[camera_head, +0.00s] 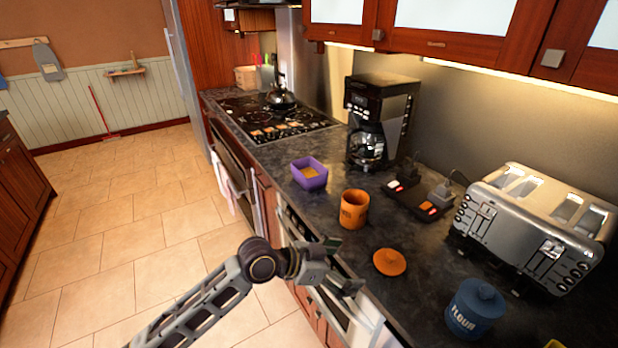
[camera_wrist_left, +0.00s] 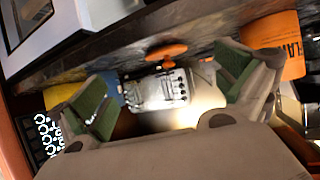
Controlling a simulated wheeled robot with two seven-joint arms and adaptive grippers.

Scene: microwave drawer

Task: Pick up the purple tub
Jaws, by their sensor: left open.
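The purple tub (camera_head: 309,173) stands on the dark countertop in the head view, between the stove and an orange canister (camera_head: 354,209). It is open at the top, with something yellowish inside. My left gripper (camera_head: 344,266) is over the counter's front edge, nearer to me than the tub and apart from it. In the left wrist view its two green-padded fingers (camera_wrist_left: 165,90) are spread wide with nothing between them. The purple tub cannot be made out in the left wrist view. My right gripper is not in view.
An orange lid (camera_head: 389,262) lies on the counter, with a blue flour canister (camera_head: 475,308) and a silver toaster (camera_head: 537,225) to the right. A coffee maker (camera_head: 380,120) stands behind the tub. A kettle (camera_head: 281,95) sits on the stove (camera_head: 270,118). The counter around the tub is mostly clear.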

